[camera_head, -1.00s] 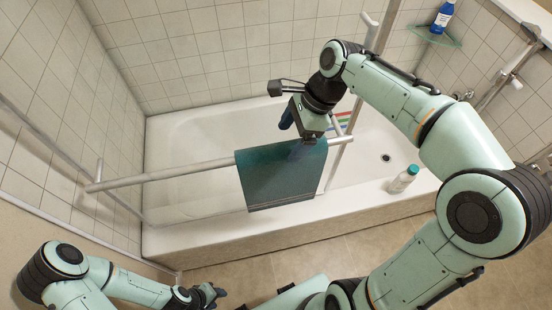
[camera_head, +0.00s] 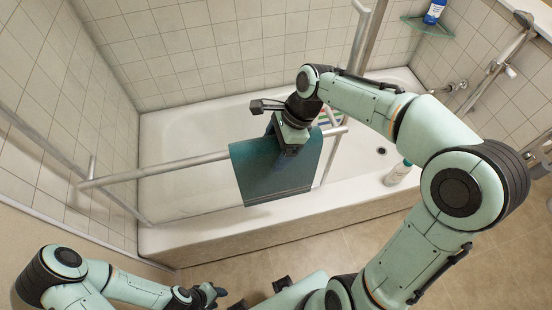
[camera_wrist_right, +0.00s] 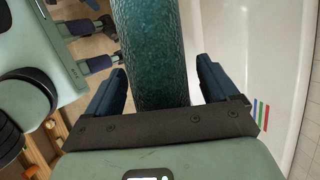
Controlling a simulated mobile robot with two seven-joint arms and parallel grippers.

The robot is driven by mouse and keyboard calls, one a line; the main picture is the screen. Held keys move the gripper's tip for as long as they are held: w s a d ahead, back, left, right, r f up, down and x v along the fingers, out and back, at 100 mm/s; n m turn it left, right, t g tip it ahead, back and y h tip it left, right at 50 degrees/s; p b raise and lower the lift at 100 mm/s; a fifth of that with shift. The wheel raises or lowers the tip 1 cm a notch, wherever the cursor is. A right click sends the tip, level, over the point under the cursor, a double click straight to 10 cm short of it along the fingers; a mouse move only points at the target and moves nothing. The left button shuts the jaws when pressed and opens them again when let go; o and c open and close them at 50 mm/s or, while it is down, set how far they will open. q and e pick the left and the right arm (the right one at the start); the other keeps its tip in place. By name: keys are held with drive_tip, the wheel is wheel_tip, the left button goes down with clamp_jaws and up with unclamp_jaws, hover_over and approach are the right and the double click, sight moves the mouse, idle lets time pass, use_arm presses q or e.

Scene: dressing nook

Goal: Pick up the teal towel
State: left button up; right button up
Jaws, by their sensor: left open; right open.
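The teal towel (camera_head: 272,178) hangs folded over a metal rail (camera_head: 160,168) in front of the bathtub. My right gripper (camera_head: 285,150) is at the top of the towel, over the rail. In the right wrist view the towel (camera_wrist_right: 152,55) runs between the two open fingers of the right gripper (camera_wrist_right: 160,90), with a gap on each side. The part of the rail under the towel is hidden. My left gripper (camera_head: 212,293) is low at the left, away from the towel, and open.
The white bathtub (camera_head: 190,130) lies behind the rail. A white bottle with a teal cap (camera_head: 398,174) stands on the tub's rim at the right. A blue bottle (camera_head: 434,12) stands on a glass corner shelf (camera_head: 425,27). Floor in front is clear.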

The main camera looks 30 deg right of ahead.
drive_tip(key=c, duration=1.5)
